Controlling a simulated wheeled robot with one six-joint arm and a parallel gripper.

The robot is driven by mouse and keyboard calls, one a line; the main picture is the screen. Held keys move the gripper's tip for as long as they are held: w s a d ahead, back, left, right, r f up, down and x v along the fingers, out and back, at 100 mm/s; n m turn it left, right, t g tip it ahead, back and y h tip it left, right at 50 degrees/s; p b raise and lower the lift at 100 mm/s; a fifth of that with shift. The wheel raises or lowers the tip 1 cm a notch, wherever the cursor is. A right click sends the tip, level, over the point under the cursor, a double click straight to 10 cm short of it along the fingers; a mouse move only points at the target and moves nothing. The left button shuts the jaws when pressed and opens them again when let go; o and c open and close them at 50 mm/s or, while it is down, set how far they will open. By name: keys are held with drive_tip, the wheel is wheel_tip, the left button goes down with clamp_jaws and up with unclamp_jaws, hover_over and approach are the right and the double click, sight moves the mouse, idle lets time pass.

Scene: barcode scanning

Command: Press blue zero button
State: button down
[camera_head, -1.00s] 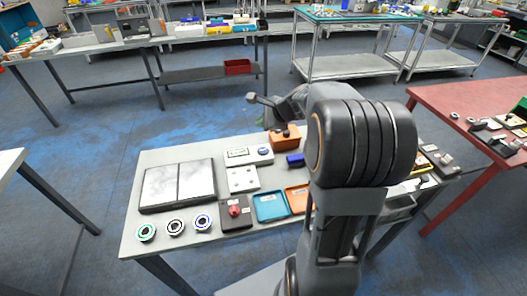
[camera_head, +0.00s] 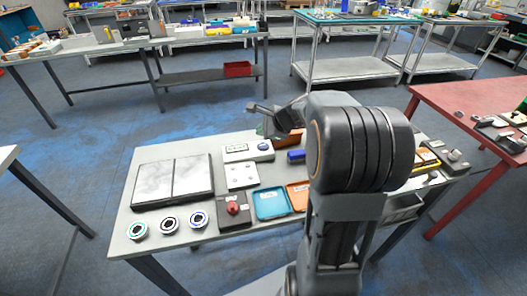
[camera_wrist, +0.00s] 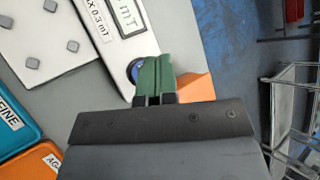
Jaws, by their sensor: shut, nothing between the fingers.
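The blue zero button (camera_head: 263,146) sits at the right end of a white meter (camera_head: 240,152) with a display, near the back of the work table. In the wrist view the button (camera_wrist: 134,71) is partly hidden behind my gripper's green fingertips (camera_wrist: 154,78). The fingertips are together and empty, overlapping the button's right side in the picture. Whether they touch it cannot be told. The meter also shows in the wrist view (camera_wrist: 122,55). In the head view, my arm's end is over the back edge of the table, close to the meter, and its fingertips cannot be made out.
An orange-brown block (camera_wrist: 195,87) lies right beside the fingertips. A white plate with grey studs (camera_head: 241,175), a red button box (camera_head: 233,210), a teal tray (camera_head: 271,203) and an orange tray (camera_wrist: 30,163) are nearby. A blue item (camera_head: 296,156) lies right of the meter.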

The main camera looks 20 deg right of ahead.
sight(263, 146)
drive_tip(key=shift+f+b, duration=0.75)
drive_tip(key=shift+f, duration=0.6)
drive_tip(key=shift+f, duration=0.15)
idle(0.9)
drive_tip(key=shift+f+b, duration=0.3)
drive_tip(key=shift+b, duration=0.05)
drive_tip(key=shift+f+b, duration=0.4)
drive_tip(key=shift+f, duration=0.05)
idle(0.6)
drive_tip(key=shift+r, duration=0.15)
idle(0.3)
drive_tip(key=shift+r+p, duration=0.75)
drive_tip(key=shift+p, duration=0.05)
wheel_tip(263, 146, up, 5)
drive_tip(key=p, duration=0.4)
